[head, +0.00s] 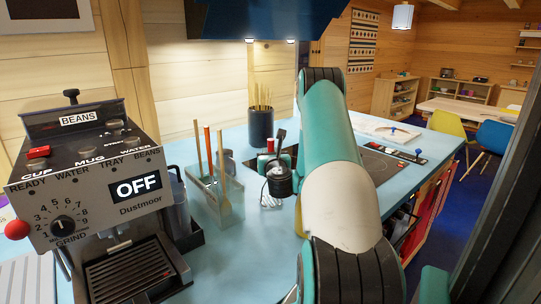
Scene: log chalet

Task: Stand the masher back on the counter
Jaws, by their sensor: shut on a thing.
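My gripper (274,188) is over the blue counter (238,262), left of my arm's thick teal link, near the hob. Its wrist shows as a small dark round part, and its fingertips are too small to make out. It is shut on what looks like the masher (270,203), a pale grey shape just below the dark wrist. I cannot tell whether the masher touches the counter or hangs just above it. Its full shape and tilt are unclear.
A coffee machine (138,210) fills the left. A utensil rack (216,190) with upright tools stands left of my gripper. A dark pot of sticks (261,125) stands behind. The hob (378,165) is to the right. Bare counter lies in front.

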